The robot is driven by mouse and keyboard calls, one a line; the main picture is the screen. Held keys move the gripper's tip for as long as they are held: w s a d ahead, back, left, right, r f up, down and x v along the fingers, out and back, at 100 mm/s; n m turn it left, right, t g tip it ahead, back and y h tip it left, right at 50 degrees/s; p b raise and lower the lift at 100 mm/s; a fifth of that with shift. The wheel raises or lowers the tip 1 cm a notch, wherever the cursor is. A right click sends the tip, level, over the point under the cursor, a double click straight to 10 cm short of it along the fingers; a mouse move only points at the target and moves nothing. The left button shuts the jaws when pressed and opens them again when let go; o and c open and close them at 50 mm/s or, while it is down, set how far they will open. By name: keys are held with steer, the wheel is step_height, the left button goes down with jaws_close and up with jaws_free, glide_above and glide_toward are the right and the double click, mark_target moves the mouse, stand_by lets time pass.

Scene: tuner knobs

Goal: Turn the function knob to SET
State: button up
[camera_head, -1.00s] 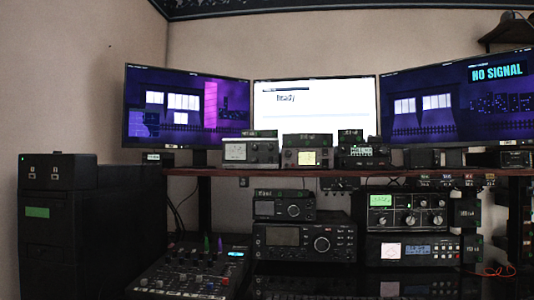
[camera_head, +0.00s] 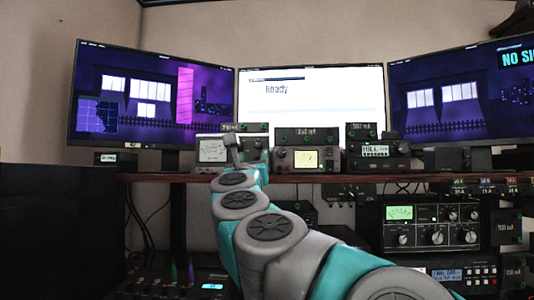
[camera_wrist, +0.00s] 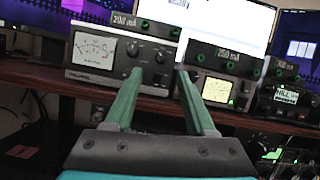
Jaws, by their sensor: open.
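The left meter box (camera_wrist: 122,58) stands on the shelf with a white dial and several dark knobs. An upper knob (camera_wrist: 132,50) and another upper knob (camera_wrist: 160,56) show on its right half. Their labels, including any SET mark, are too small to read, so I cannot tell which is the function knob. My gripper (camera_wrist: 160,76) is open and empty, its two green fingers pointing at the right part of this box. In the head view my gripper (camera_head: 238,153) is in front of the left meter box (camera_head: 211,152) and hides its right side, including its knobs. Contact cannot be told.
A middle meter box (camera_wrist: 218,85) with a lit yellow dial stands close on the right, beside the right finger. A third box (camera_head: 376,152) stands further right. The wooden shelf (camera_head: 330,177) runs below them. Monitors stand behind. A tuner (camera_head: 430,228) with several knobs sits below.

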mark_target(258, 145)
steer(key=shift+m, duration=0.3)
steer(key=shift+p+x, duration=1.2)
steer(key=shift+x, duration=2.8)
steer(key=shift+d+f, duration=0.1)
steer(key=shift+d, duration=0.05)
jaws_close()
